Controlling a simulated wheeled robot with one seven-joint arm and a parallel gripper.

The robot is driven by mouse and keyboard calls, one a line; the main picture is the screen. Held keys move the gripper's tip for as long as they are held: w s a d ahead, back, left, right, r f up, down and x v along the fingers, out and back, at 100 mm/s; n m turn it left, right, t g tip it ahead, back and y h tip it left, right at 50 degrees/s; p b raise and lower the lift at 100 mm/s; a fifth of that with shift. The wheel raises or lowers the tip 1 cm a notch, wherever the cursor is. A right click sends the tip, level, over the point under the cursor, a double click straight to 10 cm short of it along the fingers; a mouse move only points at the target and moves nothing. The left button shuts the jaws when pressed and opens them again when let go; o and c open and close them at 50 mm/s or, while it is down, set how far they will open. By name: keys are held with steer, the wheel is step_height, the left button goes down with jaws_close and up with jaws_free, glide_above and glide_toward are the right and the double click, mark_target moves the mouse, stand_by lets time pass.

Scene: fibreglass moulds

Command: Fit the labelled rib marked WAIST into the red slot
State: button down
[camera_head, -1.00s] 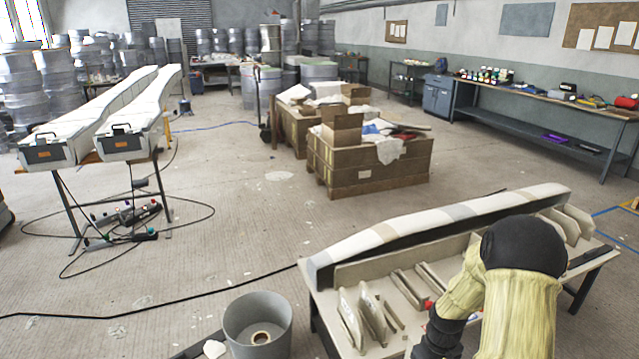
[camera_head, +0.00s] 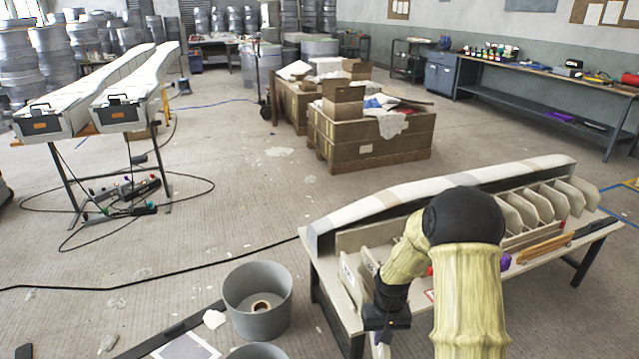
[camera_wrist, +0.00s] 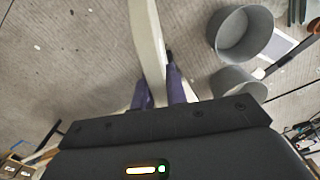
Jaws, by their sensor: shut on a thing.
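My gripper (camera_wrist: 157,92) is shut on a long cream rib (camera_wrist: 150,40) in the wrist view, with a dark finger on each side of it. In the head view my gripper (camera_head: 383,338) is low at the front left edge of the mould table, and a bit of the held rib (camera_head: 381,350) shows under it. No wording can be read on the rib, so I cannot tell whether it is WAIST. My arm hides much of the table. Small red patches (camera_head: 430,296) show beside the arm; I cannot tell whether one is the red slot.
A long pale mould (camera_head: 400,203) lies along the table's back. Several cream ribs (camera_head: 545,207) stand in a row at the right. A wooden-handled tool (camera_head: 545,246) lies at the front right. A grey bin (camera_head: 257,300) stands on the floor left of the table, with another (camera_head: 258,352) nearer.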

steer(key=r+p, duration=0.1)
steer(key=p, duration=0.1)
steer(key=r+p, duration=0.1)
steer(key=p, duration=0.2)
steer(key=r+p, duration=0.1)
steer(key=p, duration=0.2)
steer(key=shift+s+a, duration=0.3)
steer(key=s+r+p, duration=0.1)
steer(key=r+p, duration=0.1)
steer(key=p, duration=0.5)
steer(key=shift+s+r, duration=0.1)
steer(key=shift+s, duration=0.1)
steer(key=shift+f, duration=0.25)
steer(key=s+f, duration=0.1)
steer(key=f, duration=0.4)
steer(key=s+f, duration=0.1)
steer(key=f, duration=0.4)
steer(key=s+f, duration=0.2)
steer(key=f, duration=0.2)
steer(key=shift+f, duration=0.4)
